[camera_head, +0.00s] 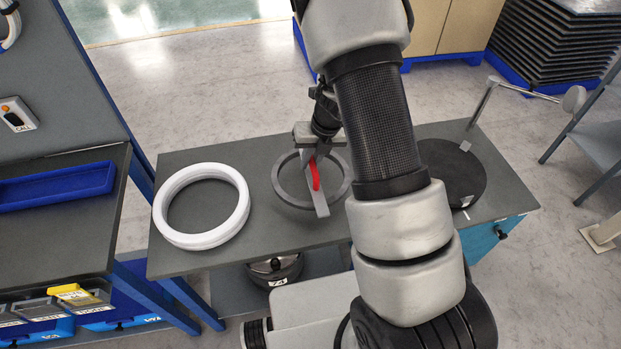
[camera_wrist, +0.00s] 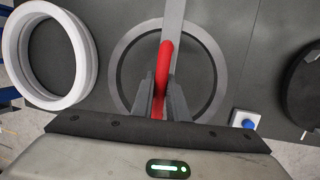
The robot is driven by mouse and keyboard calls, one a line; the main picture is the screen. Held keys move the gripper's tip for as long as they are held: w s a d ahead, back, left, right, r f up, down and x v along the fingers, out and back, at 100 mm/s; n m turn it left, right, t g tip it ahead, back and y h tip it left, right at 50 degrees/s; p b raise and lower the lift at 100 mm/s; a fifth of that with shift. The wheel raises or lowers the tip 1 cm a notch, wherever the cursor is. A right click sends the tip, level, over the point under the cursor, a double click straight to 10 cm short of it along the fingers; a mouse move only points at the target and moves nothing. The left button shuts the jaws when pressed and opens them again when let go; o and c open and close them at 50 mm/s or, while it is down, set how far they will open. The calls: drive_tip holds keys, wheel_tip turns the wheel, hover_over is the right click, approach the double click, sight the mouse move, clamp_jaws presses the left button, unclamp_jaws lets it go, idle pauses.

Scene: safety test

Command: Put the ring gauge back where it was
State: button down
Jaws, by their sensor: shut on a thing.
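The ring gauge, a flat grey ring (camera_head: 276,181) with a grey bar across it and a red handle (camera_head: 316,177), is in the middle of the dark table (camera_head: 250,160). In the wrist view the ring (camera_wrist: 115,72) surrounds my fingers, and the bar runs up past the top edge. My gripper (camera_head: 314,163) is over the ring, shut on the red handle. In the wrist view my fingertips (camera_wrist: 160,90) stand on either side of the handle (camera_wrist: 163,62). I cannot tell whether the ring touches the tabletop.
A thick white ring (camera_head: 190,240) lies left of the grey ring. A black round disc (camera_head: 450,172) lies on the right of the table, behind my arm. A small white box with a blue button (camera_wrist: 244,118) shows in the wrist view. A bench with a blue tray (camera_head: 60,187) stands left.

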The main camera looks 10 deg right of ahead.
sight(310, 173)
drive_tip(key=shift+f+b, duration=0.7)
drive_tip(key=shift+f, duration=1.75)
drive_tip(key=shift+f, duration=0.2)
drive_tip(key=c, duration=1.7)
unclamp_jaws()
drive_tip(key=shift+r, duration=0.15)
